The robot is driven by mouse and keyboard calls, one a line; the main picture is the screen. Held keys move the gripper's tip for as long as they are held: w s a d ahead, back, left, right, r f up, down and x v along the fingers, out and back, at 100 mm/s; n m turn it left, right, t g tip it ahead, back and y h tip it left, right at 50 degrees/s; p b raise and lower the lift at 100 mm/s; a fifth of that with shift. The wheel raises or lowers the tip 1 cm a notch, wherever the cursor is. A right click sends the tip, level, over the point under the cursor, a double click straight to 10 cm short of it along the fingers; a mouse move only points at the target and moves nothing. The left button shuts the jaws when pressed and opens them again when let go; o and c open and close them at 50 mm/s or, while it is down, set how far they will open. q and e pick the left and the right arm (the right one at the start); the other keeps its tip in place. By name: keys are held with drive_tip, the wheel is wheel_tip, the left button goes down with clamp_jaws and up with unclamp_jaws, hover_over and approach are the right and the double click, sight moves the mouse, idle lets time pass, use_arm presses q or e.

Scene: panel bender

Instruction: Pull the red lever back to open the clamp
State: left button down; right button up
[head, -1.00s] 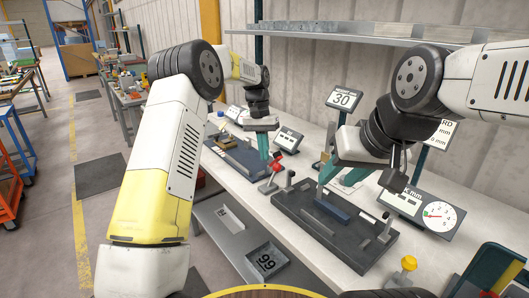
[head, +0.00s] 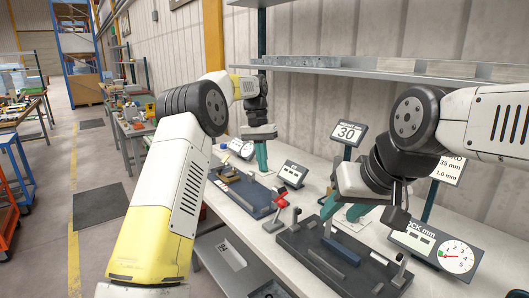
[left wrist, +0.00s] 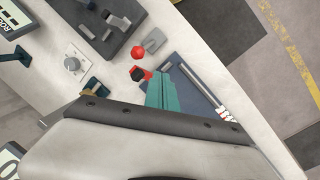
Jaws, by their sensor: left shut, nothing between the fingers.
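The red lever (head: 281,202) stands on the bench at the left end of a dark fixture, on a grey clamp part (head: 272,226). In the left wrist view, a red ball (left wrist: 137,52) and a smaller red-and-black part show just beyond the fingertips. My left gripper (head: 262,162) is shut and empty, teal fingers pointing down, above and behind the lever and apart from it. Its fingers also show in the left wrist view (left wrist: 163,92). My right gripper (head: 343,209) has its teal fingers apart over the dark fixture, near a blue bar (head: 341,249); their tips are partly hidden.
A second blue fixture (head: 252,202) with a brass-coloured piece lies left of the lever. Small displays (head: 292,173) and a dial gauge (head: 456,256) stand along the bench. A shelf (head: 380,69) runs above.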

use_arm(q)
drive_tip(key=shift+w+d+r, duration=0.1)
drive_tip(key=shift+w+r, duration=0.1)
drive_tip(key=shift+r, duration=0.4)
drive_tip(key=shift+w+d+r, duration=0.1)
drive_tip(key=shift+w+r, duration=0.15)
drive_tip(key=shift+r, duration=0.3)
drive_tip(key=shift+w+d+r, duration=0.1)
drive_tip(key=shift+w+r, duration=0.1)
drive_tip(key=shift+r, duration=0.4)
drive_tip(key=shift+s, duration=0.1)
